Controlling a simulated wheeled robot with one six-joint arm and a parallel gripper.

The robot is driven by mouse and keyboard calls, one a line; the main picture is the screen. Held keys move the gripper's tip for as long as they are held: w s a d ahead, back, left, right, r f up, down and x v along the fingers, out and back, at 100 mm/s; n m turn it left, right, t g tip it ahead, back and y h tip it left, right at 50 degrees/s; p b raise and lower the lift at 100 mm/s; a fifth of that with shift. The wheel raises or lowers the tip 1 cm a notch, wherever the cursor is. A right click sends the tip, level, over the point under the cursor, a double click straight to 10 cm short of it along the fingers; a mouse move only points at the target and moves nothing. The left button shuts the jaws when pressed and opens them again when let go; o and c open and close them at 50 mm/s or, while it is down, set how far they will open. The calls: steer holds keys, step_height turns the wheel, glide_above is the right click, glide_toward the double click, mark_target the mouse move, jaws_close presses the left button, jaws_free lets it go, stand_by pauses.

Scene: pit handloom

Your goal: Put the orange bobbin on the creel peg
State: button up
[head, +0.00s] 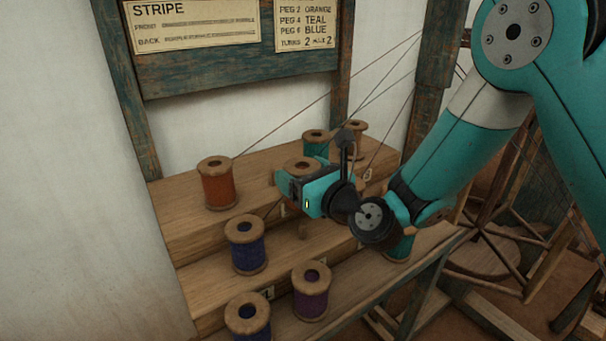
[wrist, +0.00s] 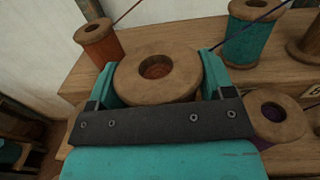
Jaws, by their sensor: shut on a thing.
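My gripper (head: 305,180) is shut on a bobbin with a pale wooden flange (wrist: 157,72). Its wound thread is hidden by the jaws, but its centre hole looks reddish orange. In the head view its top (head: 304,163) shows between the jaws, upright, over the creel's stepped shelves (head: 185,225). A short wooden post that looks like a bare peg (head: 303,229) stands below my gripper, partly hidden. Another orange bobbin (head: 218,184) stands on the top step at the left, and also shows in the wrist view (wrist: 99,43).
A teal bobbin (head: 316,143) and a brownish one (head: 355,137) stand at the back. Blue bobbins (head: 247,247) (head: 248,320) and a purple one (head: 311,290) stand on lower steps. Threads slant up to the right. A card (head: 307,25) lists peg colours.

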steer(key=shift+f+b, duration=3.55)
steer(key=shift+f, duration=0.5)
steer(key=o, duration=1)
steer(key=shift+c, duration=0.2)
steer(key=shift+r, duration=0.15)
step_height(320, 180, up, 7)
steer(key=p, duration=0.7)
